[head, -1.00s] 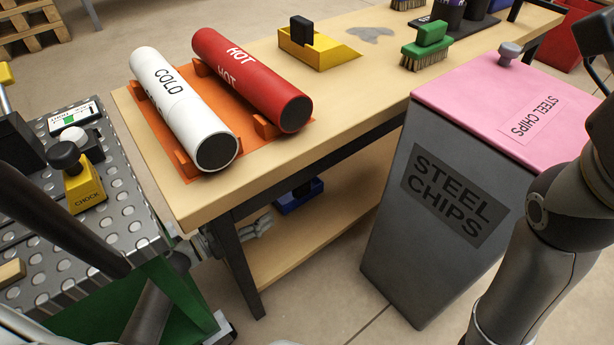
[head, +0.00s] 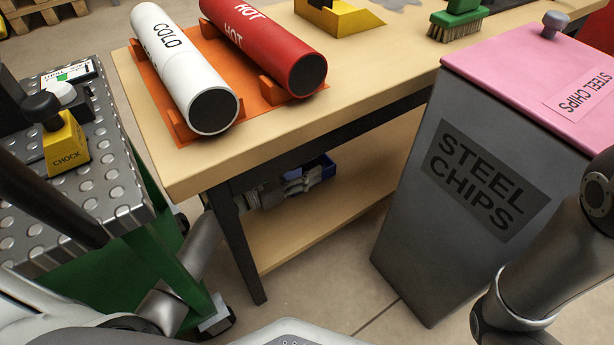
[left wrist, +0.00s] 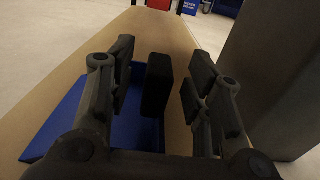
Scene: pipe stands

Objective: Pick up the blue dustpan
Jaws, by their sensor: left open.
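The blue dustpan (head: 325,164) sits on the lower shelf of the wooden bench, mostly hidden behind my left gripper (head: 303,181) in the head view. The left wrist view shows its blue pan (left wrist: 68,118) and its upright black handle (left wrist: 157,86). My left gripper (left wrist: 160,82) is open, with one finger on each side of the handle. Gaps show between the handle and both fingers. My right gripper is out of view.
The lower shelf (head: 310,232) lies under the bench top (head: 350,70), behind a dark leg (head: 241,245). A grey steel chips bin (head: 440,235) stands to the right. A green cart (head: 75,290) with a perforated top stands at left.

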